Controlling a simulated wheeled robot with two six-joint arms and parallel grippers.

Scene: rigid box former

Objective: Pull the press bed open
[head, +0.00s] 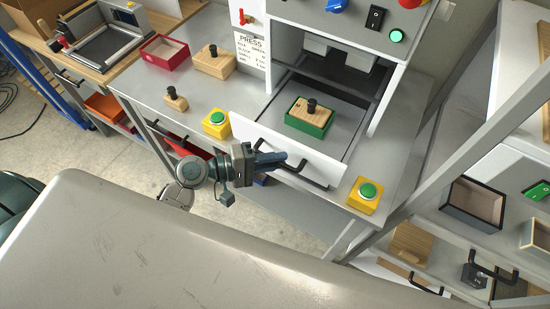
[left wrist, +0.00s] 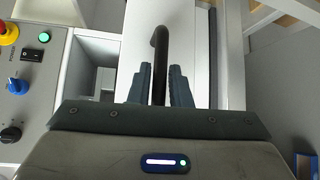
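The press bed (head: 338,112) is a grey sliding tray with a white front panel (head: 250,122) and a black bar handle (head: 316,183). It stands out in front of the press opening. A green box (head: 316,131) with a wooden lid and black knob (head: 311,105) sits on it. My left gripper (head: 285,159) is at the handle. In the left wrist view the black handle (left wrist: 160,48) runs between the two fingers (left wrist: 160,85), which are close on both sides of it. My right gripper is not in view.
Yellow boxes with green buttons stand left (head: 215,123) and right (head: 367,193) of the bed. A red tray (head: 165,54), a wooden block (head: 215,62) and a small knobbed block (head: 175,99) are on the bench. A grey frame post (head: 430,125) slants on the right.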

